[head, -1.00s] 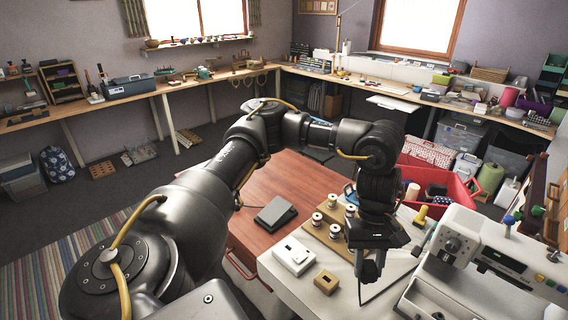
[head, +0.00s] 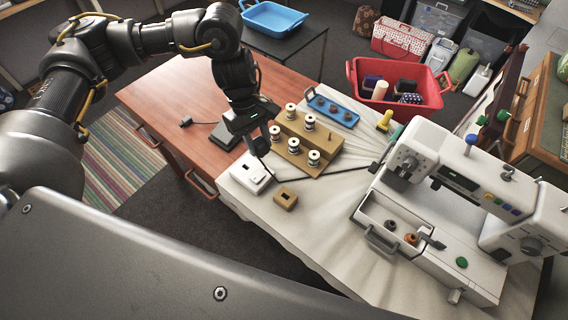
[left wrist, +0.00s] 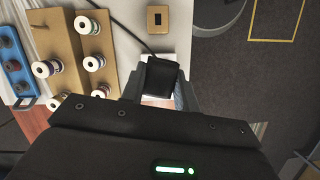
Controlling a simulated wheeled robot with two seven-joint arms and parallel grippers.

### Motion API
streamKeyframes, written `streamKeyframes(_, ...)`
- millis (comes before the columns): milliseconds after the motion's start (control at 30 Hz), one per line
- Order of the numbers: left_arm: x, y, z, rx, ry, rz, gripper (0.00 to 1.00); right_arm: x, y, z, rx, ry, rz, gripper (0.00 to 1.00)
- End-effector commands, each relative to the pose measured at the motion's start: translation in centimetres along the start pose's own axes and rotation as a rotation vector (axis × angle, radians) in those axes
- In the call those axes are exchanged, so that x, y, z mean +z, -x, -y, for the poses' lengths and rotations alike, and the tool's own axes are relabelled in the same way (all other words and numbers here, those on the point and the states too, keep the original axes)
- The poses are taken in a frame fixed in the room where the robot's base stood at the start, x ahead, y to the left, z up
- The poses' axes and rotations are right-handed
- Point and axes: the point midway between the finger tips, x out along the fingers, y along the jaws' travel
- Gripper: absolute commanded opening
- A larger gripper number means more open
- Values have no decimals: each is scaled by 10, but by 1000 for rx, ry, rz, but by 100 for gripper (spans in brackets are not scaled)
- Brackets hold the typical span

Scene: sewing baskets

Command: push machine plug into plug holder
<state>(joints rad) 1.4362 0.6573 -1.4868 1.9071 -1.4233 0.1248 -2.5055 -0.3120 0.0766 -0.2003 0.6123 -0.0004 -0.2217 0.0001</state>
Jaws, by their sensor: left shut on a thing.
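My left gripper (head: 259,150) is shut on the black machine plug (left wrist: 160,77). In the left wrist view the plug sits between the fingers with its cable leading off toward the upper left. A white slotted box (head: 249,174) lies at the table corner, directly under or against the plug; the gripper and plug hide part of it. Whether the plug touches it, I cannot tell. A small tan block with a dark square opening (head: 285,199) lies beside the box, apart from the plug; it also shows in the left wrist view (left wrist: 158,19). My right gripper is out of view.
A wooden spool stand (head: 293,159) with several thread spools stands close behind the gripper. The black cable (head: 335,171) crosses the table toward the white sewing machine (head: 430,155). A blue tray (head: 333,108) and red basket (head: 433,101) are further back. The front cloth is clear.

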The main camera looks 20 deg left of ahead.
Motion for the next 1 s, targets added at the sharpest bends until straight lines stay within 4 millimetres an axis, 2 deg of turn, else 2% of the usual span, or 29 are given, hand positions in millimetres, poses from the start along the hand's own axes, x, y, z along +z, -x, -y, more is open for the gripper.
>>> streamKeyframes(33,14,1,-4,1,23,9,0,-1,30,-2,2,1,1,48)
streamKeyframes(100,24,-13,-10,16,59,9,0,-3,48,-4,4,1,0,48)
streamKeyframes(200,41,-33,-16,32,111,11,0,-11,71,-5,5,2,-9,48)
streamKeyframes(333,59,-56,-17,44,174,12,0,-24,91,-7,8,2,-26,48)
streamKeyframes(533,70,-75,-15,52,225,10,0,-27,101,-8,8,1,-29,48)
streamKeyframes(1000,67,-90,-15,52,227,9,0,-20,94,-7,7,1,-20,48)
